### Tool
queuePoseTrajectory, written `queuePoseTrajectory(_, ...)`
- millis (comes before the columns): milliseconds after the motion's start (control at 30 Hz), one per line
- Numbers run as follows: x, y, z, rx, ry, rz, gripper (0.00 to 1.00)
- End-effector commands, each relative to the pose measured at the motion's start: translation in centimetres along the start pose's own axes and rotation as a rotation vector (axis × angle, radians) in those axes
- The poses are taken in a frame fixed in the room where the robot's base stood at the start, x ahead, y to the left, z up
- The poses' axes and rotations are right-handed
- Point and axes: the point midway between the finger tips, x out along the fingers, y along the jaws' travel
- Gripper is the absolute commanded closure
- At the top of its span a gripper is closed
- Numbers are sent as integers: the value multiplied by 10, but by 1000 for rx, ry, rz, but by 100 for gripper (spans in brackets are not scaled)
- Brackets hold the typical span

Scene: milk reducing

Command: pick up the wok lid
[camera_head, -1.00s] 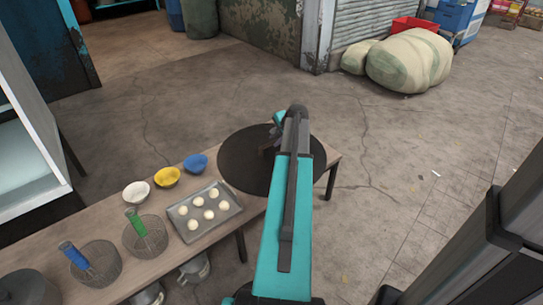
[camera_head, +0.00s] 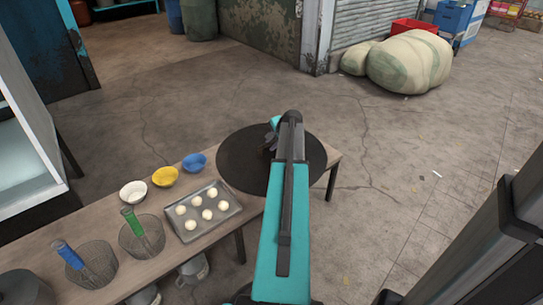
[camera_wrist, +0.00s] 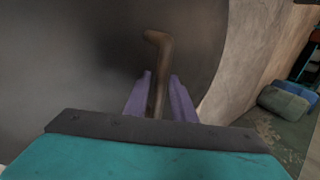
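The wok lid (camera_head: 236,165) is a dark round disc lying at the far right end of the wooden table in the head view. In the wrist view the lid's dark grey surface (camera_wrist: 70,70) fills much of the picture, and its brown handle (camera_wrist: 158,55) sticks up. My gripper (camera_wrist: 161,80) has its two purple fingers on either side of the handle, with a small gap showing on the right, so it looks open. In the head view my gripper (camera_head: 269,143) is over the lid, and my arm hides the lid's right-centre part and the handle.
A tray (camera_head: 190,236) of white dough balls and white, yellow (camera_head: 165,176) and blue (camera_head: 194,163) bowls stand left of the lid. Wire baskets (camera_head: 142,242) stand nearer. Large sacks (camera_head: 408,62) lie on the floor behind; the floor right of the table is open.

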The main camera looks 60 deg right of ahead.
Motion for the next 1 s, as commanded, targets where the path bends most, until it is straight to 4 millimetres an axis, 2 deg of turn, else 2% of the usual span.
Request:
queuePoseTrajectory(467,0,-1,1,-1,-1,0,77)
queuePoseTrajectory(633,0,-1,1,-1,-1,0,100)
queuePoseTrajectory(1000,-3,-3,1,-2,0,-2,100)
